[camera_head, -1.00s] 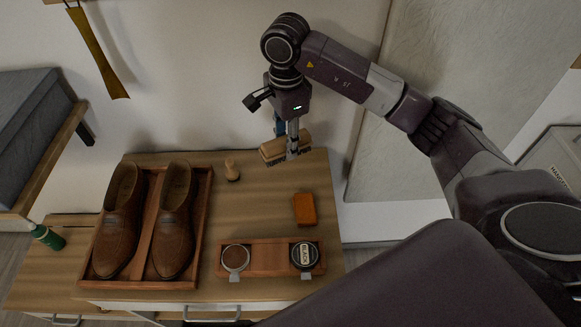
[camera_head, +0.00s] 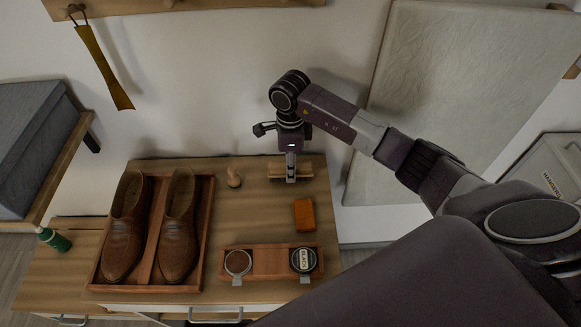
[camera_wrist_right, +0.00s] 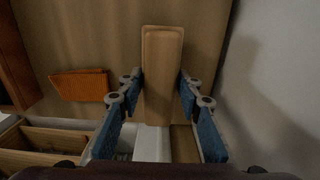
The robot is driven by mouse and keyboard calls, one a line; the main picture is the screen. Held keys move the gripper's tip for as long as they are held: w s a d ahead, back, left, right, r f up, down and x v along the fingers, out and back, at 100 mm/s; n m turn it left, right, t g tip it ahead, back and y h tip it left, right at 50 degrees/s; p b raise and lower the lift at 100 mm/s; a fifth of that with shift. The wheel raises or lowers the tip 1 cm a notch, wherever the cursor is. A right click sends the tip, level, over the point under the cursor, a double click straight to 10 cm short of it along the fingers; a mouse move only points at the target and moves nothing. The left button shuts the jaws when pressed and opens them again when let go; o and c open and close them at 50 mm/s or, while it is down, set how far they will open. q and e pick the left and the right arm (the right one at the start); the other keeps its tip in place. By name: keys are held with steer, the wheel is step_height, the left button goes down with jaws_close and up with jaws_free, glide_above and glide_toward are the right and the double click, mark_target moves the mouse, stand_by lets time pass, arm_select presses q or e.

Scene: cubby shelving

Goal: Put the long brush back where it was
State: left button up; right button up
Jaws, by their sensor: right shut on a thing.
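The long brush (camera_head: 305,171) has a pale wooden back and lies level at the back right of the wooden cabinet top (camera_head: 215,230). My right gripper (camera_head: 291,177) points down over its middle and is shut on it. In the right wrist view the brush back (camera_wrist_right: 162,75) runs lengthwise between the blue-padded fingers (camera_wrist_right: 160,125). The bristles are hidden in both views now. I cannot tell whether the brush touches the top or hangs just above it. My left gripper is not in view.
An orange block (camera_head: 304,215) lies in front of the brush, a small wooden-handled dauber (camera_head: 234,177) to its left. A polish tray (camera_head: 270,262) with two tins is at the front. Brown shoes (camera_head: 180,230) fill a tray (camera_head: 207,215) at left. The wall is close behind.

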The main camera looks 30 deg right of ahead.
steer(key=shift+f, duration=0.9)
steer(key=o, duration=1)
steer(key=shift+r, duration=0.2)
steer(key=shift+w+r, duration=0.1)
steer(key=shift+r, duration=0.25)
step_height(320, 180, up, 10)
steer(key=b, duration=0.3)
steer(key=shift+f+b, duration=0.15)
steer(key=shift+b, duration=0.15)
steer(key=shift+r, duration=0.75)
steer(key=shift+f, duration=0.1)
